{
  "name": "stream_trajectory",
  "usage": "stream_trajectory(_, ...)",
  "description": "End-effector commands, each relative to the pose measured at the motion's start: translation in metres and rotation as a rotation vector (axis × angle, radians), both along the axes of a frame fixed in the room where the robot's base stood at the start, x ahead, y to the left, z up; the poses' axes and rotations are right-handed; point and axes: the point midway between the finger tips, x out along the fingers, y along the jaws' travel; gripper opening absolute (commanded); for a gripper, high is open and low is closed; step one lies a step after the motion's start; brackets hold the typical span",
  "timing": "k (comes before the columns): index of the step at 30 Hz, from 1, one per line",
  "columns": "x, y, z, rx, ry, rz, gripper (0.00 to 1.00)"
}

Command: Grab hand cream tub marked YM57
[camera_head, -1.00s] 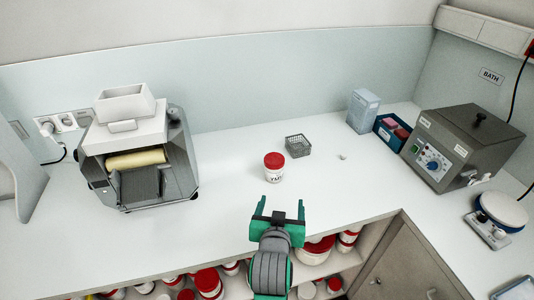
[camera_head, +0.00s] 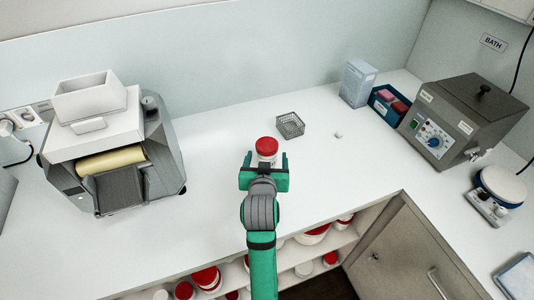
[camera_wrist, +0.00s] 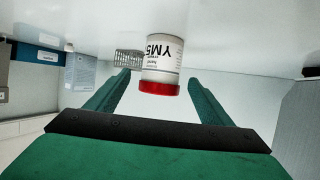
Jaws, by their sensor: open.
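A white tub with a red lid (camera_head: 266,148) stands upright on the white counter. In the wrist view the picture is upside down, and the tub (camera_wrist: 162,55) shows a label whose visible part reads "YM5"; the rest curves out of sight. My gripper (camera_head: 266,158) is open, with green fingers to the left and right of the tub. In the wrist view the tub appears between the two fingertips, with gaps on both sides. I cannot tell how deep it sits between the fingers.
A wire basket (camera_head: 290,125) stands just behind the tub to the right. A roller mill (camera_head: 115,150) stands to the left. A light blue box (camera_head: 358,83), a blue bin (camera_head: 388,104) and a grey bath (camera_head: 460,120) are at the right. More red-lidded tubs (camera_head: 207,279) fill the shelf below.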

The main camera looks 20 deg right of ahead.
Motion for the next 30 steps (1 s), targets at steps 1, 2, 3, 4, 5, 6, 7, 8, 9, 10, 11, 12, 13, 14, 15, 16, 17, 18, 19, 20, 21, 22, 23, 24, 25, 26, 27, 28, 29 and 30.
stream_trajectory(1,0.003,-0.002,-0.001,0.001,0.0,-0.001,0.74)
stream_trajectory(2,0.006,-0.003,-0.002,0.0,0.0,-0.002,0.74)
stream_trajectory(3,0.01,-0.005,-0.004,0.0,0.0,-0.002,0.74)
stream_trajectory(4,0.014,-0.006,-0.005,0.0,0.001,-0.003,0.74)
stream_trajectory(5,0.018,-0.007,-0.007,0.001,0.002,-0.003,0.74)
stream_trajectory(6,0.023,-0.009,-0.009,0.001,0.001,-0.004,0.74)
stream_trajectory(7,0.027,-0.01,-0.011,0.001,0.001,-0.004,0.74)
stream_trajectory(8,0.031,-0.012,-0.012,0.001,0.001,-0.004,0.74)
stream_trajectory(9,0.035,-0.013,-0.014,0.001,0.001,-0.004,0.74)
stream_trajectory(10,0.038,-0.014,-0.015,0.001,0.001,-0.004,0.74)
stream_trajectory(11,0.04,-0.015,-0.016,0.001,0.0,-0.004,0.74)
stream_trajectory(12,0.042,-0.016,-0.017,0.001,0.001,-0.004,0.74)
stream_trajectory(13,0.043,-0.017,-0.018,0.001,0.001,-0.004,0.74)
stream_trajectory(14,0.044,-0.017,-0.019,0.001,0.001,-0.004,0.74)
stream_trajectory(15,0.045,-0.017,-0.019,0.0,0.001,-0.003,0.74)
stream_trajectory(16,0.045,-0.017,-0.019,0.001,0.001,-0.004,0.74)
stream_trajectory(17,0.045,-0.017,-0.019,0.0,0.0,-0.003,0.74)
stream_trajectory(18,0.045,-0.017,-0.019,0.0,0.0,-0.003,0.74)
stream_trajectory(19,0.045,-0.017,-0.019,0.0,0.0,-0.003,0.74)
stream_trajectory(20,0.045,-0.017,-0.019,0.0,0.0,-0.003,0.74)
stream_trajectory(21,0.045,-0.017,-0.019,0.0,0.0,-0.003,0.72)
stream_trajectory(22,0.045,-0.017,-0.019,0.0,0.0,-0.003,0.65)
stream_trajectory(23,0.045,-0.017,-0.019,0.0,0.0,-0.003,0.58)
stream_trajectory(24,0.045,-0.017,-0.019,0.0,0.0,-0.003,0.48)
stream_trajectory(25,0.045,-0.017,-0.019,0.0,0.0,-0.003,0.41)
stream_trajectory(26,0.045,-0.017,-0.019,0.0,0.0,-0.003,0.34)
stream_trajectory(27,0.045,-0.017,-0.019,0.0,0.0,-0.003,0.28)
stream_trajectory(28,0.045,-0.017,-0.018,-0.001,-0.001,-0.003,0.28)
stream_trajectory(29,0.045,-0.017,-0.018,-0.001,-0.001,-0.003,0.28)
stream_trajectory(30,0.045,-0.017,-0.018,-0.001,-0.001,-0.003,0.28)
